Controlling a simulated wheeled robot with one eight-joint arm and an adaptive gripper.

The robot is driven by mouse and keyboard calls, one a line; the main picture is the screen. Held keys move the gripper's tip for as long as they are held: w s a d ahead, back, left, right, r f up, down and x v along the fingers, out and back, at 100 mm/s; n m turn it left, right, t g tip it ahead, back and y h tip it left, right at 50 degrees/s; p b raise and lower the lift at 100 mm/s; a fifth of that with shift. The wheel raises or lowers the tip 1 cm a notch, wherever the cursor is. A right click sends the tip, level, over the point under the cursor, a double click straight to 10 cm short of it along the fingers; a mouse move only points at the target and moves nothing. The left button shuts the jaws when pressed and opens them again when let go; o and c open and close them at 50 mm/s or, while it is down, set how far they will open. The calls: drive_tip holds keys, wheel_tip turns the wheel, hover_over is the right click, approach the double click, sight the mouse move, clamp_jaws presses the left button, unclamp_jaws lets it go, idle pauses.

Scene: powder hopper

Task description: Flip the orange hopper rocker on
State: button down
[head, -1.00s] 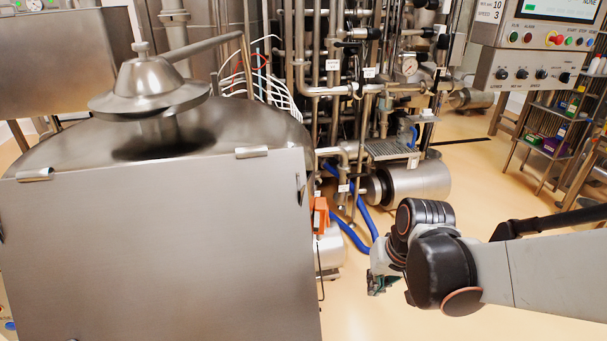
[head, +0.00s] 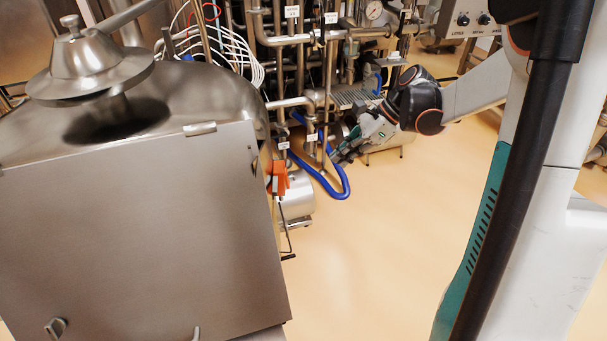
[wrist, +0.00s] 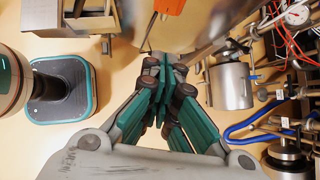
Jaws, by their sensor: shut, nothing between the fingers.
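The orange part (head: 278,177), apparently the hopper rocker's housing, is a small box at the right side of the steel hopper cabinet (head: 130,230), above a steel motor-like cylinder. Its rocker face and setting cannot be made out. It also shows at the top of the wrist view (wrist: 170,6), cut by the picture edge. My gripper (head: 342,157) is to the right of the orange part in the head view, apart from it. In the wrist view my gripper (wrist: 165,68) has its fingers together, empty, pointing towards the cabinet side.
A blue hose (head: 338,192) loops on the floor between my gripper and the cabinet. Pipes and valves (head: 300,60) stand densely behind. A thin bent rod (head: 287,240) hangs below the orange part. The floor (head: 370,260) in front is clear.

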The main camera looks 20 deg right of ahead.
sight(288, 178)
idle(0.3)
drive_tip(key=a+r+b+x, duration=0.1)
drive_tip(key=b+x, duration=0.3)
drive_tip(key=x, duration=0.8)
drive_tip(key=shift+w+a, duration=0.5)
drive_tip(key=shift+a, duration=0.3)
drive_tip(key=shift+w+a+f, duration=0.1)
drive_tip(key=shift+a+f, duration=0.05)
drive_tip(key=shift+a, duration=0.15)
